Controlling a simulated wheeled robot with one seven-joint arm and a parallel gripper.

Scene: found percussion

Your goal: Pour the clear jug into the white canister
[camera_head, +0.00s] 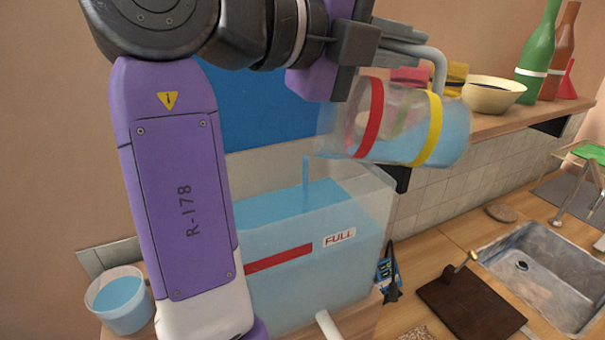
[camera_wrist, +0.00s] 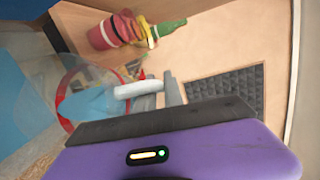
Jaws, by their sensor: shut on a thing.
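My gripper (camera_head: 415,48) is shut on the handle of the clear jug (camera_head: 397,125), which has a red and a yellow band. The jug is tipped nearly on its side, mouth to the left, with blue liquid inside. A thin blue stream falls from its lip into a large clear tank (camera_head: 310,275). The tank's liquid stands above a red stripe beside a "FULL" label. In the wrist view my gripper (camera_wrist: 172,92) is at the pale handle (camera_wrist: 138,89), with the jug (camera_wrist: 62,95) at left. I see no clearly white canister; the tank is see-through, whitish at its walls.
A shelf holds a cream bowl (camera_head: 494,94), a green bottle (camera_head: 538,55) and a brown bottle (camera_head: 562,45). A sink (camera_head: 540,275) and dark board (camera_head: 470,310) lie right.

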